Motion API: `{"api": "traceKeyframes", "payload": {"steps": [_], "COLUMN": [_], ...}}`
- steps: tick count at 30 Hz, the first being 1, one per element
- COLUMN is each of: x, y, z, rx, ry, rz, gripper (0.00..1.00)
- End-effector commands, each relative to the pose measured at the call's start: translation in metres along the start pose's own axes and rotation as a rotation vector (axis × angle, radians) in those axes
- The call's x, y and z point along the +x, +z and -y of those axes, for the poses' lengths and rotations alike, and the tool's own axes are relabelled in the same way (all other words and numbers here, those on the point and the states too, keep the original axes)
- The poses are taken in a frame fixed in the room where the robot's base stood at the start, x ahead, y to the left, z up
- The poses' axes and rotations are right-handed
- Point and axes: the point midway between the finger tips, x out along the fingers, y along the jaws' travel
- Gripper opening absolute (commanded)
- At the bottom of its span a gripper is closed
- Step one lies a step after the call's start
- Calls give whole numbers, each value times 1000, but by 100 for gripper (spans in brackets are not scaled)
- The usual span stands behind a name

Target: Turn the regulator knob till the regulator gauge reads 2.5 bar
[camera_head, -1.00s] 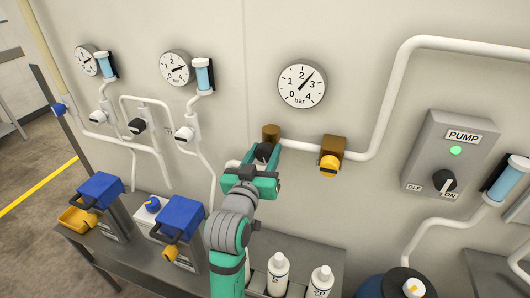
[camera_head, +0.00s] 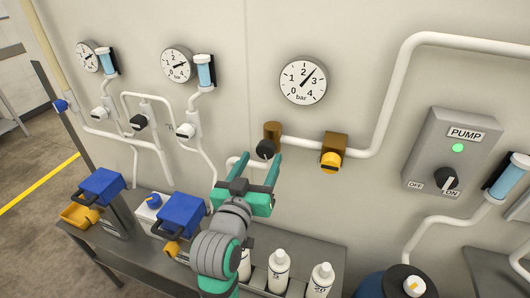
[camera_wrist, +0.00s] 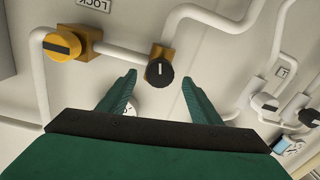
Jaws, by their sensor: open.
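The regulator knob is black (camera_head: 265,149) and sits on a brass body (camera_head: 271,131) on the wall pipe. In the wrist view the knob (camera_wrist: 159,70) shows a white mark pointing up the picture. The regulator gauge (camera_head: 303,81) is the round white dial above it; its needle points up and right, between 2 and 3, around the middle. My gripper (camera_head: 262,161) is open and empty in front of the knob. In the wrist view its fingertips (camera_wrist: 159,78) are spread to either side, apart from the knob.
A yellow-handled valve on a brass block (camera_head: 331,160) is right of the regulator. A pump switch box (camera_head: 452,155) is farther right. White bottles (camera_head: 278,270) stand on the bench below. Blue-topped units (camera_head: 180,220) stand at the left. The wall around the knob is mostly clear.

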Motion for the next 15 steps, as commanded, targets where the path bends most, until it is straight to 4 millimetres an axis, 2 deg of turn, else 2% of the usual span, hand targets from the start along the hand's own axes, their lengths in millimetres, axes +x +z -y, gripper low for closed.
{"api": "traceKeyframes", "payload": {"steps": [3, 6, 10, 15], "x": [-22, -35, -46, -51], "y": [0, 0, 0, 0], "z": [0, 0, 0, 0], "rx": [0, 0, -1, 1], "ry": [-1, 0, 0, 1], "rz": [-1, -1, 0, -1], "gripper": [58, 58, 58, 58]}}
